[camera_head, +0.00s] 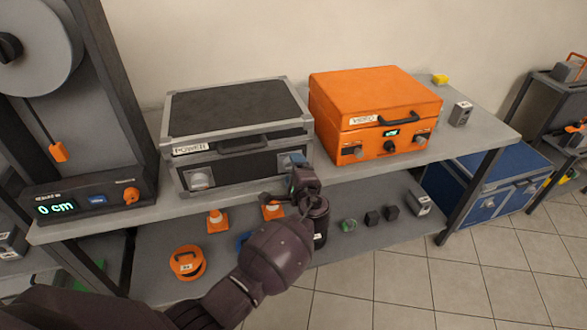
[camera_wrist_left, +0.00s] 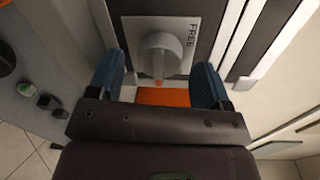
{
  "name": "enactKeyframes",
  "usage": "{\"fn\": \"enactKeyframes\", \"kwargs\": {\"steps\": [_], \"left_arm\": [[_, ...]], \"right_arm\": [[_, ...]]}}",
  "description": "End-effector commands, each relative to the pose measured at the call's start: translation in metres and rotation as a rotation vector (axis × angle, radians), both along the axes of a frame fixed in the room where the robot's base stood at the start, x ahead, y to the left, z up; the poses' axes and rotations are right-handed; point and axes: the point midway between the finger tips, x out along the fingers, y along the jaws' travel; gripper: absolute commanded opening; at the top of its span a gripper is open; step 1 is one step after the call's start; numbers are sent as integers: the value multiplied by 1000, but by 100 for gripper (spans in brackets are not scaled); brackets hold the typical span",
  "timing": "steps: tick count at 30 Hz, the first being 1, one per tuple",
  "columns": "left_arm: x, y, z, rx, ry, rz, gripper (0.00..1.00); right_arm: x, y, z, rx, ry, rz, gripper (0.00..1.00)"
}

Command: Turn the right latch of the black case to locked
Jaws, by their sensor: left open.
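The black case (camera_head: 240,107) with grey edges and a POWER label stands shut on the upper shelf. Its left latch (camera_head: 200,179) shows a grey knob on a plate. Its right latch is mostly hidden behind my left gripper in the head view. In the left wrist view the right latch (camera_wrist_left: 162,52) is a pale grey knob on a light plate marked FREE. My left gripper (camera_head: 292,168) is at the case's front right. Its blue fingers (camera_wrist_left: 158,80) are open, one on each side of the knob's lower end; contact cannot be told.
An orange VIDEO case (camera_head: 375,88) stands close right of the black case. A lift device (camera_head: 85,200) reading 0 cm is at the left. The lower shelf (camera_head: 375,240) holds orange cones and small blocks. A blue case (camera_head: 490,175) stands on the floor.

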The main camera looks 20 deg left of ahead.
Motion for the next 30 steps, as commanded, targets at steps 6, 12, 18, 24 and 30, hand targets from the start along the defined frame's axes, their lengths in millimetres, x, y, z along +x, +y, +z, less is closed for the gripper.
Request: {"fn": "enactKeyframes", "kwargs": {"steps": [6,12,18,24,30], "left_arm": [[-32,-21,3,-4,0,0,72],[-60,-40,6,-4,0,1,72],[-77,-52,7,-1,0,1,72],[-82,-55,8,-1,-1,1,72],[-82,-55,8,-1,-1,1,72]], "right_arm": [[-1,1,0,6,3,-6,72],[-2,1,1,5,4,-6,72],[-2,0,1,3,3,-5,72],[-3,-1,1,0,4,-3,72],[-3,-2,1,-2,5,-2,72]]}}
